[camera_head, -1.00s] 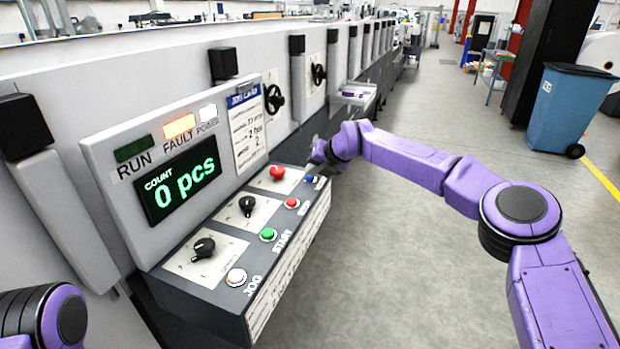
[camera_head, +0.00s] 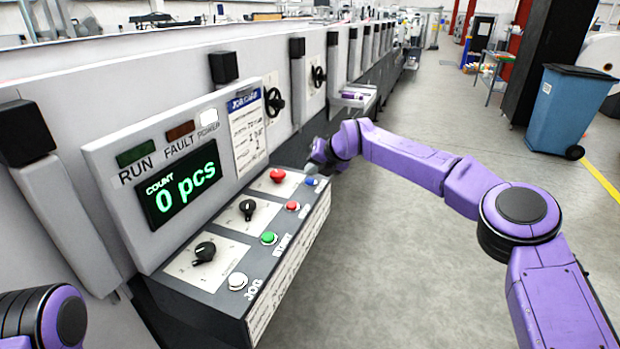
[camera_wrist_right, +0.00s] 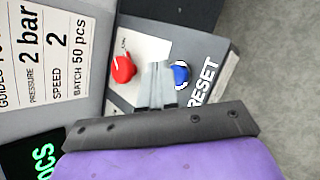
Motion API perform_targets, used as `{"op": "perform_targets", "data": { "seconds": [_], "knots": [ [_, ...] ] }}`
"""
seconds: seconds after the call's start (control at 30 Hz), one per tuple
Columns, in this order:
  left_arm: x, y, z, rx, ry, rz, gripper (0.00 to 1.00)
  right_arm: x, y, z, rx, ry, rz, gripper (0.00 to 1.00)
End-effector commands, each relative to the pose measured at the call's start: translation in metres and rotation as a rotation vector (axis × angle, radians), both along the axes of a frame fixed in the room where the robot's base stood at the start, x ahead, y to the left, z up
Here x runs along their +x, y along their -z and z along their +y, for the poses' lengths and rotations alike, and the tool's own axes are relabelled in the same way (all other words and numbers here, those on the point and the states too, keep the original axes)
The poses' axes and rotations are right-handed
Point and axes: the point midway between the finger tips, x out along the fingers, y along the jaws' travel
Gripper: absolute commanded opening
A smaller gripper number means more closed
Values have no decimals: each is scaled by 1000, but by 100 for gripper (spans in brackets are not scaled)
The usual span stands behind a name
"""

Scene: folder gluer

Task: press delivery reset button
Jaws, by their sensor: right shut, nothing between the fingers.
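The blue reset button (camera_head: 310,181) sits at the far end of the sloped control panel (camera_head: 215,292). In the right wrist view the blue button (camera_wrist_right: 181,74) has the word RESET beside it. My right gripper (camera_head: 314,166) is shut and empty, low over the panel's far end. In the right wrist view its fingertips (camera_wrist_right: 157,70) are just left of the blue button, between it and the red knob (camera_wrist_right: 122,69). Whether the fingers touch the panel is not clear. Only part of my left arm shows at the lower left; its gripper is out of view.
The panel also carries a red mushroom knob (camera_head: 277,175), a red button (camera_head: 292,206), a green button (camera_head: 268,238), a white JOG button (camera_head: 237,281) and black selector knobs. The display (camera_head: 181,183) reads 0 pcs, with only the POWER lamp lit. Open floor lies to the right.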

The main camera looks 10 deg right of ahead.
Motion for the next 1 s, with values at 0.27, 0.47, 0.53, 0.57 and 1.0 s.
{"op": "perform_targets", "data": {
  "seconds": [0.27,0.47,0.53,0.57,1.0],
  "knots": [
    [0,-1,0,0,0,0,38,0,-2,0,-1,0,-1,0],
    [0,-11,0,0,0,0,38,0,-16,0,0,0,-3,0],
    [0,-16,0,0,0,0,38,0,-24,0,-1,1,-3,0],
    [0,-18,0,0,0,0,38,0,-27,0,-1,1,-3,0],
    [0,-33,0,0,0,0,38,0,-52,0,-1,0,-2,0]
  ]
}}
